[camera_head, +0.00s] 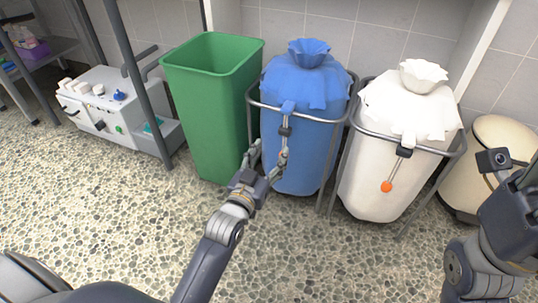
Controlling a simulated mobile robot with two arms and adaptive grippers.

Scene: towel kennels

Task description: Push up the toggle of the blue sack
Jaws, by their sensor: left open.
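The blue sack (300,165) stands upright in a metal frame, its gathered neck at the top. Its dark toggle (285,132) sits on a cord at the front, just below the frame's rim. I cannot tell whether a finger touches the cord. My right arm shows at the right edge, but its fingers do not.
A green bin (208,110) stands close left of the blue sack. A white sack (385,185) in a frame stands to the right, with its own toggle (404,152). A beige bin (492,145) is further right. The pebbled floor (320,260) in front is clear.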

